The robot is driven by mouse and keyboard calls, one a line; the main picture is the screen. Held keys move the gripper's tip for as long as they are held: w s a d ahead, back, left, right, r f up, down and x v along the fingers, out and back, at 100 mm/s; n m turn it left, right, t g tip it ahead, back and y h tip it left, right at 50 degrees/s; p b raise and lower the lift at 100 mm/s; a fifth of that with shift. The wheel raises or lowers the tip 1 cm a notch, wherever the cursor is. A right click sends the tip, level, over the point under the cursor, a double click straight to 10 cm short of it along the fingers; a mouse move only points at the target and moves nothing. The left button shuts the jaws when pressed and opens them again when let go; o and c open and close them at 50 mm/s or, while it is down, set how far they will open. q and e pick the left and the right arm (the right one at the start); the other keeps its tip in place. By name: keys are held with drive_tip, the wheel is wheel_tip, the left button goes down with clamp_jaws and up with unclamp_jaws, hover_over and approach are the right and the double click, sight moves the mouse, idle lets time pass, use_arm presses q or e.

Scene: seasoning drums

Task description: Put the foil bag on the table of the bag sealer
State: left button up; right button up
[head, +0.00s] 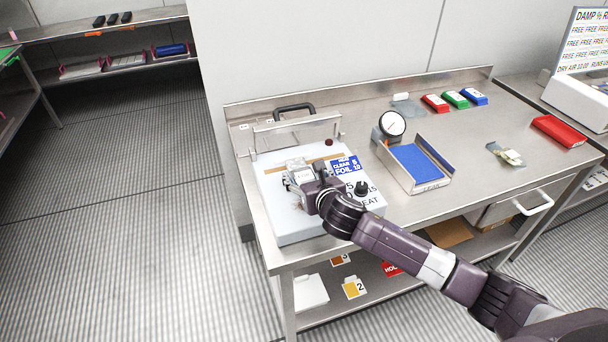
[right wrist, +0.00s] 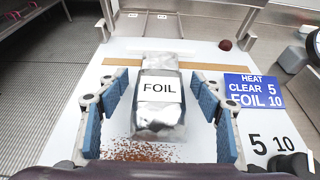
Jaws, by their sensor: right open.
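The foil bag (right wrist: 160,118) is silver with a white label reading FOIL. It lies on the white table of the bag sealer (right wrist: 75,130), its far end over the tan strip. In the head view the bag sealer (head: 277,226) stands at the left end of the steel bench, its clear lid raised, and the foil bag (head: 300,163) is partly hidden by my gripper. My right gripper (head: 302,181) is open above the sealer table. In the right wrist view its blue-padded fingers stand either side of the bag, with gaps. My left gripper is not in view.
Brown granules (right wrist: 140,152) lie on the sealer table by the bag's near end. A dial gauge (head: 392,124) and a blue-lined tray (head: 420,165) stand right of the sealer. Another small bag (head: 509,155) lies farther right. The bench between has free room.

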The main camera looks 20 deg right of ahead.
drive_tip(key=shift+r, duration=0.1)
drive_tip(key=shift+s+r, duration=0.1)
drive_tip(key=v, duration=1.1)
drive_tip(key=shift+s+r+b, duration=0.15)
drive_tip(key=shift+s+b, duration=0.15)
drive_tip(key=shift+s, duration=0.1)
